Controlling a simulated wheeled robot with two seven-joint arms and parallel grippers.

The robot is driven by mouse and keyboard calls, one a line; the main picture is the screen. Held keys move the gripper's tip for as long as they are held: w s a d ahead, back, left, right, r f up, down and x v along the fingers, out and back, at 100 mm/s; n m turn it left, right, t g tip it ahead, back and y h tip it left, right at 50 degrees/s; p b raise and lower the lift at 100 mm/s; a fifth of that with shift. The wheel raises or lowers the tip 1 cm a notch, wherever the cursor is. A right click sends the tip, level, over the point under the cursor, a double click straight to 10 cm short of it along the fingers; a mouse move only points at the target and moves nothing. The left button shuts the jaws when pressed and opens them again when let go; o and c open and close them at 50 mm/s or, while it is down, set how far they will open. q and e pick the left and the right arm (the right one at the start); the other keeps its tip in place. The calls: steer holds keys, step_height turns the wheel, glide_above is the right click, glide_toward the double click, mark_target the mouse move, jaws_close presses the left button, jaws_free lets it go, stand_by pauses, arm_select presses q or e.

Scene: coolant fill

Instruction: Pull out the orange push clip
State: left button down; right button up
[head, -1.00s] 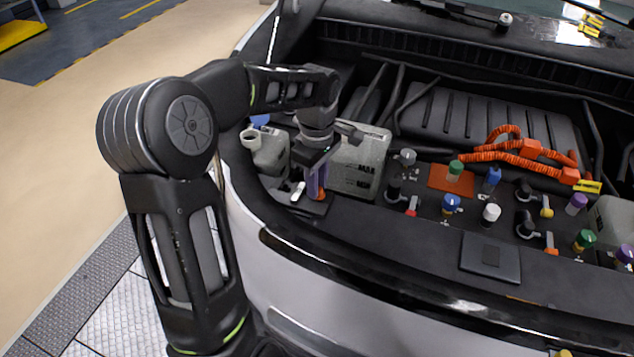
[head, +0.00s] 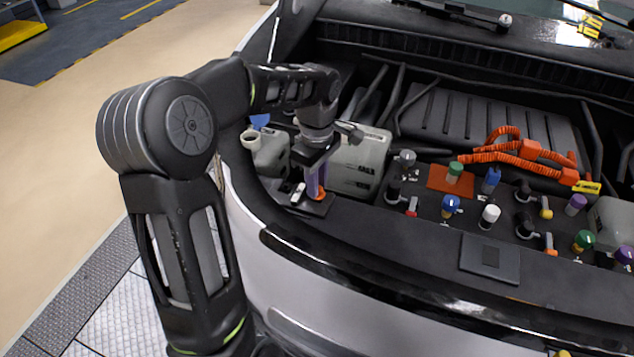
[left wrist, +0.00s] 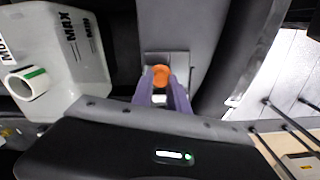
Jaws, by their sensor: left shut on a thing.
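The orange push clip (head: 319,196) shows at the black plate (head: 318,209) on the front left edge of the engine bay. My left gripper (head: 314,189) points down at it with its purple fingers. In the left wrist view the round orange clip (left wrist: 160,74) sits between the two fingertips (left wrist: 162,84), and the gripper is shut on it. Whether the clip is still seated in the plate I cannot tell. My right gripper is in no view.
A white coolant tank (head: 360,160) stands close to the right of my left gripper, and a smaller grey-white bottle (head: 268,152) to its left. Several coloured caps and orange cables (head: 525,152) lie farther right. The front panel is mostly clear.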

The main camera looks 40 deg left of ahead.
arm_select(q)
steer(key=shift+r, duration=0.1)
steer(key=shift+r+p, duration=1.45)
steer(key=shift+r, duration=0.55)
